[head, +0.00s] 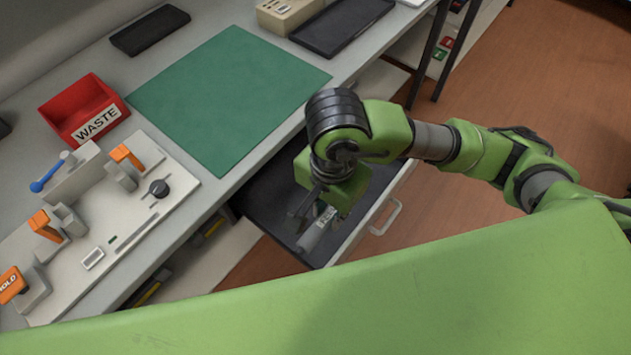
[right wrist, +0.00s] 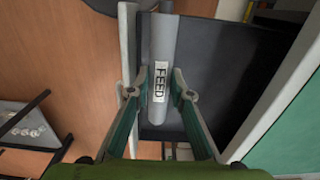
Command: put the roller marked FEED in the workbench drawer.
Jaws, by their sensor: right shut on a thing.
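The grey roller marked FEED (right wrist: 161,42) is between the fingers of my right gripper (right wrist: 161,82), its label facing the wrist camera. My right gripper (head: 312,212) is shut on it. In the head view the roller (head: 315,236) shows below the fingers, partly hidden by them. The workbench drawer (head: 262,197) is pulled open, with a dark floor and a handle at its front. Gripper and roller are over the drawer, near its front corner; I cannot tell whether the roller touches the floor. My left gripper is not in view.
On the bench are a green mat (head: 225,95), a red WASTE bin (head: 84,105), a white fixture with orange clamps (head: 120,225), a black tray (head: 340,25) and a beige block (head: 285,14). The visible drawer floor left of the gripper is clear.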

